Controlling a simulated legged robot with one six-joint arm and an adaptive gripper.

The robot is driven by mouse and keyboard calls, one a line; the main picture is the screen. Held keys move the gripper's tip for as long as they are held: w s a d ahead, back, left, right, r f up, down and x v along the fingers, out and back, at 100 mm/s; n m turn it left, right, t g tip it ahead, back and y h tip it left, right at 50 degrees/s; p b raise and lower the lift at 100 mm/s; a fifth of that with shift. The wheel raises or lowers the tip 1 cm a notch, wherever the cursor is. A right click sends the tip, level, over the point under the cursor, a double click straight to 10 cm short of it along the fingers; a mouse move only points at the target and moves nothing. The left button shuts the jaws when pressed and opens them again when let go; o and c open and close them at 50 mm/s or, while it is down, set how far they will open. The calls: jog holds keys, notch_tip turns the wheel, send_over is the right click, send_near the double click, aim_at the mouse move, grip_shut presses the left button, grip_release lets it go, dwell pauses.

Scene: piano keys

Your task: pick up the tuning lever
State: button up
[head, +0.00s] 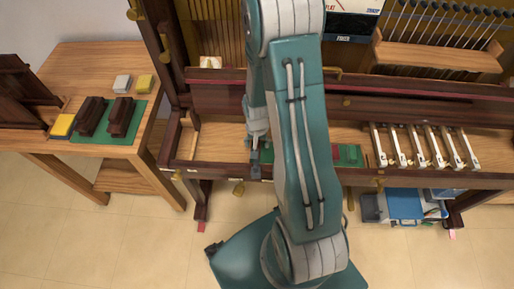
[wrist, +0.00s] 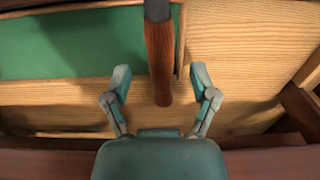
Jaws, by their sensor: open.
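The tuning lever (wrist: 160,60) shows in the wrist view as a reddish-brown wooden handle with a dark shaft running off the top edge. Its handle end lies between the two fingers of my gripper (wrist: 160,80). My gripper is open, with a gap on each side of the handle and no finger visibly touching it. In the head view my gripper (head: 260,160) is low over the wooden key bed of the piano, left of my arm. I cannot make out the lever there, as my arm and gripper cover that area.
A green felt (wrist: 70,45) lies at upper left in the wrist view, beside bare wood. In the head view, a row of several pale keys (head: 425,147) stands at the right of the piano. A side table (head: 125,62) with dark blocks and sponges stands left.

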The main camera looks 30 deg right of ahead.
jog(key=shift+w+f, duration=0.1)
jog(key=shift+f, duration=1.8)
grip_shut()
jog(key=shift+r, duration=0.15)
